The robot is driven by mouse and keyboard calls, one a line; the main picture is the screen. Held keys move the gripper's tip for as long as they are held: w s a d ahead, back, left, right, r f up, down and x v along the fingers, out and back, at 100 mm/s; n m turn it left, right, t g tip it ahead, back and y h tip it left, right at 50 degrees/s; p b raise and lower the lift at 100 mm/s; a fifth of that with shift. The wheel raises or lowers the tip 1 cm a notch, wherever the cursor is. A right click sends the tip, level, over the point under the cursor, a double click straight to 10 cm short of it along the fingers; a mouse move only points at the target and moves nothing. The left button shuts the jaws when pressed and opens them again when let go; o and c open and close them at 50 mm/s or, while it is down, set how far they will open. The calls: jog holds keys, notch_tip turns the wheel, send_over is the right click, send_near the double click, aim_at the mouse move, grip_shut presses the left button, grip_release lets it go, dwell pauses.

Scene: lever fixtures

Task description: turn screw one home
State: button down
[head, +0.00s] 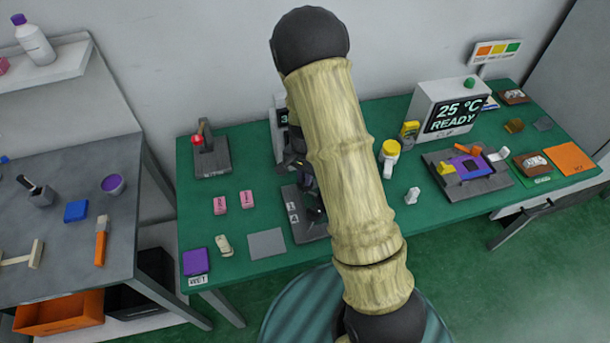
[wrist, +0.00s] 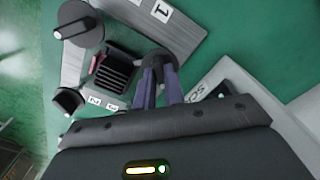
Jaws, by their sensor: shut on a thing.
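In the wrist view my gripper (wrist: 160,78) has its two grey-purple fingers close together on a dark round head (wrist: 155,57), which looks like a screw head or knob. It sits at the edge of a grey fixture plate (wrist: 190,38), which bears a label with a 1 (wrist: 163,10). My fingers hide part of the head, and its turn angle cannot be told. In the head view the same fixture (head: 308,226) is on the green bench, mostly hidden behind my arm.
Dark knobs stand nearby, one upper left (wrist: 80,24) and one lower left (wrist: 68,100), with a ribbed black block (wrist: 112,72) between. In the head view a lever fixture (head: 210,155) stands left, and a display box (head: 448,110) reading 25 °C READY stands right.

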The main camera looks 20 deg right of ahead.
jog(key=c, duration=1.5)
grip_release()
jog(key=shift+a, duration=0.1)
notch_tip(320, 180, up, 17)
jog(key=shift+r+b, duration=0.2)
jog(key=shift+b, duration=0.2)
jog(key=s+n+t, duration=0.1)
jog(key=s+n, duration=0.2)
jog(key=s, duration=0.2)
jog(key=s+n, duration=0.3)
jog(key=s, duration=0.1)
jog(key=s+n+t, duration=0.1)
jog(key=s+n, duration=0.2)
jog(key=s, duration=0.2)
jog(key=shift+s+f+t, duration=0.25)
jog(key=shift+s+t, duration=0.05)
